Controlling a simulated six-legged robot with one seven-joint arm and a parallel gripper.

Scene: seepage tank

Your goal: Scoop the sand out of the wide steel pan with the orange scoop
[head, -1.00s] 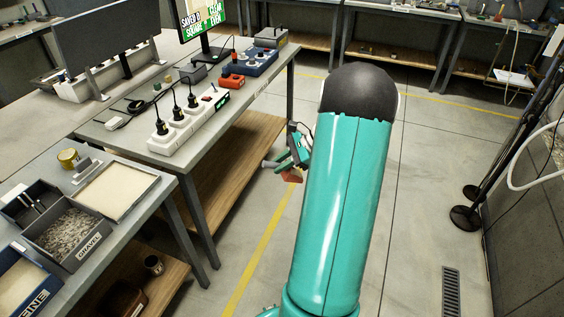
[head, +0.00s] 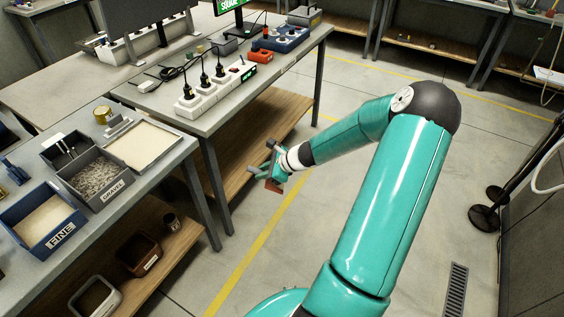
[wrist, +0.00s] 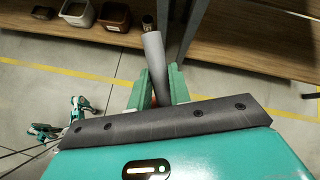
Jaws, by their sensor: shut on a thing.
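The wide steel pan (head: 166,156) is a shallow grey tray of pale sand on the left bench, near its right edge. My gripper (head: 268,170) hangs over the floor gap to the right of the benches, apart from the pan. It is shut on the orange scoop (head: 273,186), whose orange-red part shows below the jaws. In the wrist view the scoop's grey handle (wrist: 153,58) stands up between the green fingers (wrist: 160,88), and only a sliver of orange shows. The scoop's bowl is mostly hidden there.
A gravel bin (head: 118,195), a dark bin (head: 52,159) and a blue FINE bin (head: 21,231) stand beside the pan. A yellow tin (head: 102,116) is behind it. A power strip (head: 205,98) lies on the neighbouring bench. Shelf containers (head: 140,254) sit below.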

